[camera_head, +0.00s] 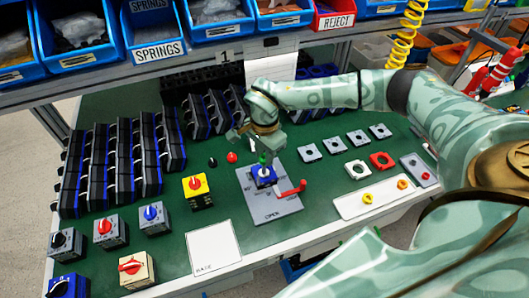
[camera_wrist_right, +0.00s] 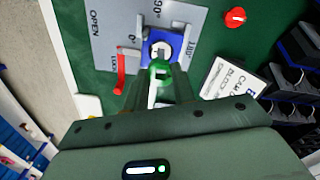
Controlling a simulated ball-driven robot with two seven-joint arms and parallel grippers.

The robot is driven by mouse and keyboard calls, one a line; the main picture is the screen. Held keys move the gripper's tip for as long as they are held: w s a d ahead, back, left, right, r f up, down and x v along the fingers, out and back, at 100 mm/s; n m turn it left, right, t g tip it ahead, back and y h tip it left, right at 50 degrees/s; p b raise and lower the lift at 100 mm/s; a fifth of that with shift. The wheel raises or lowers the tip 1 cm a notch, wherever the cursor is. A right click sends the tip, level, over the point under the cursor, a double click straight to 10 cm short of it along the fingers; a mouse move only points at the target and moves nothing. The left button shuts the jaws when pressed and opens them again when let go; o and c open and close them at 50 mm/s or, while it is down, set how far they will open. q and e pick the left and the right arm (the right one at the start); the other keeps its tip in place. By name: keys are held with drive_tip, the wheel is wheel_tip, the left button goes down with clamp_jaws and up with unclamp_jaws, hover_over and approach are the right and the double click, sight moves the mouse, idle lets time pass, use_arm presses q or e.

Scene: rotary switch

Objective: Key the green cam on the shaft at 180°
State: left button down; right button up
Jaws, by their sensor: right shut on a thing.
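My right gripper (camera_head: 262,146) is shut on the green cam (camera_head: 263,158), just above the blue block (camera_head: 265,178). In the right wrist view the green cam (camera_wrist_right: 159,72) shows between the fingers, by the near side of the blue block (camera_wrist_right: 176,37). A pale round part with a dark centre, likely the shaft (camera_wrist_right: 160,50), shows on the block. I cannot tell whether cam and shaft touch. The block sits on a grey plate (camera_head: 270,211) marked OPEN, LOCK, 0°, 90° and 180°; the 180° mark is at the right in the wrist view. My left gripper is out of view.
A red lever (camera_head: 293,190) is right of the block. Red (camera_head: 232,157) and black (camera_head: 212,161) knobs lie left of the gripper. A yellow switch box (camera_head: 196,192) stands left of the plate; a white card (camera_head: 215,248) lies in front. Switch racks (camera_head: 120,160) fill the back left.

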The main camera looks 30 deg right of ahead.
drive_tip(key=shift+f, duration=0.2)
drive_tip(key=shift+f+b, duration=0.5)
drive_tip(key=shift+f, duration=0.4)
drive_tip(key=o, duration=1)
wheel_tip(320, 180, up, 16)
drive_tip(key=p, duration=0.3)
drive_tip(key=shift+r, duration=0.15)
